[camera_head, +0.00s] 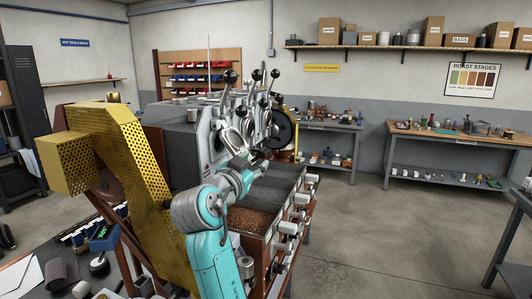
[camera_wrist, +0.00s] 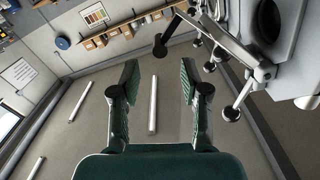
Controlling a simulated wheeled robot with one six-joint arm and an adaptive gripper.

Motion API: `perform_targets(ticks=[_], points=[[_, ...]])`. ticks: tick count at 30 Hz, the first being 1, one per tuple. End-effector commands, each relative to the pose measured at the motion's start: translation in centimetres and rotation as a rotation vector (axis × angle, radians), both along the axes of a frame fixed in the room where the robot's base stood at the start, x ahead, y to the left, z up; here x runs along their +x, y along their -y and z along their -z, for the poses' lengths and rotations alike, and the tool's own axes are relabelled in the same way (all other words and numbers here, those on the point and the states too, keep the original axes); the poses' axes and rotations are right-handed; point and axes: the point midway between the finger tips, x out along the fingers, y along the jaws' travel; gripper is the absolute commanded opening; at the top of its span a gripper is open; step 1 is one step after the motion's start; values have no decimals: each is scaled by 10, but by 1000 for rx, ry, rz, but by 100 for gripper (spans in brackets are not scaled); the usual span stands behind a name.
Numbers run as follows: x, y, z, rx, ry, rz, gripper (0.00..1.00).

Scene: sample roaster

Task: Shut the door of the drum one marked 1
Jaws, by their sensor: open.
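The sample roaster (camera_head: 185,140) is a grey cabinet with several drums in a row, each with levers and black ball knobs. The nearest drum front (camera_head: 217,141) has a light metal door part (camera_head: 232,138) at it; I cannot read its number or tell how far it stands open. My teal arm reaches up in front of this nearest drum, and its wrist covers the lower part. In the wrist view my gripper (camera_wrist: 158,80) is open and empty. To its right are a metal lever linkage (camera_wrist: 235,45) and black knobs (camera_wrist: 230,113), apart from the fingers.
A yellow perforated guard (camera_head: 150,180) stands left of my arm. Below the drums are trays of beans (camera_head: 255,220) with handles (camera_head: 289,228) along the right side. Workbenches (camera_head: 450,135) stand at the back right. The floor (camera_head: 370,225) right of the roaster is clear.

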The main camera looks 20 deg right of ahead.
Motion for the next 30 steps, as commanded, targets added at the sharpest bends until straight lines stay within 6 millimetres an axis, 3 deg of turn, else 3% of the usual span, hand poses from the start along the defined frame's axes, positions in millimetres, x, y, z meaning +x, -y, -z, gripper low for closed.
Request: perform_targets(ticks=[12,27,30], points=[[56,41,0,-1,-1,1,45],[67,49,0,-1,0,0,45],[67,49,0,-1,0,0,20]])
